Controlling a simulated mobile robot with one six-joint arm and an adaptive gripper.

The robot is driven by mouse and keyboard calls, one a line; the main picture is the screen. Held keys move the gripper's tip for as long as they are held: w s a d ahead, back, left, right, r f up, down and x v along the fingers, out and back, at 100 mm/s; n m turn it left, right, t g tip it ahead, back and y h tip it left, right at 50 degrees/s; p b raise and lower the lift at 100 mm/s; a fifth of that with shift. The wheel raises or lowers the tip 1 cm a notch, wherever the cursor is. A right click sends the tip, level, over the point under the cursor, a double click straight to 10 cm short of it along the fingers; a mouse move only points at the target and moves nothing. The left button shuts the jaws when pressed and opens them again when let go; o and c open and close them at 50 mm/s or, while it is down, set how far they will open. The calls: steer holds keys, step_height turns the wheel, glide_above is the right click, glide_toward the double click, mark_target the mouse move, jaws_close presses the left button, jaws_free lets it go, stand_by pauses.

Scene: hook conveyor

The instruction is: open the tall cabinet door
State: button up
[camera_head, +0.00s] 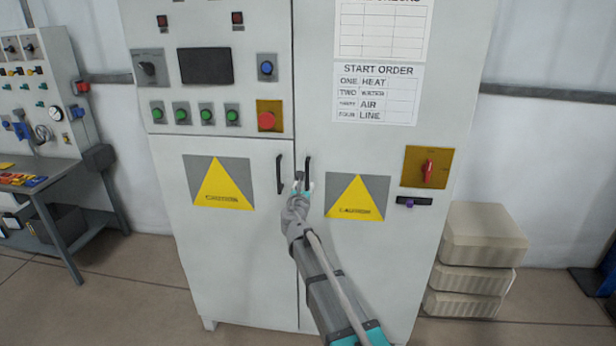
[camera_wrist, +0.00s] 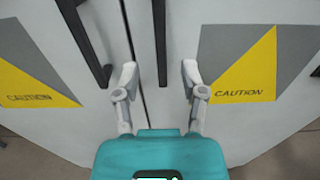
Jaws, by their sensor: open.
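The tall cabinet (camera_head: 230,240) is light grey with two doors that meet at a vertical seam; both look shut. A black bar handle (camera_head: 307,170) is on the right door and another black handle (camera_head: 280,173) is on the left door. My gripper (camera_head: 304,186) is at the right door's handle. In the wrist view my gripper (camera_wrist: 160,82) is open, with one finger on each side of the right door's handle (camera_wrist: 160,40). The left door's handle (camera_wrist: 85,40) lies outside the left finger. I cannot tell whether a finger touches the right handle.
A red rotary switch on a yellow plate (camera_head: 426,167) is on the right door. Buttons and a screen (camera_head: 206,66) are on the panel above the left door. Beige stacked boxes (camera_head: 482,236) stand at the right. A workbench (camera_head: 45,185) stands at the left.

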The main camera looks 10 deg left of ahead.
mark_target(307, 176)
steer(key=w, duration=0.7)
steer(key=shift+w+d, duration=0.15)
steer(key=shift+w, duration=0.2)
steer(key=shift+c, duration=0.2)
jaws_close()
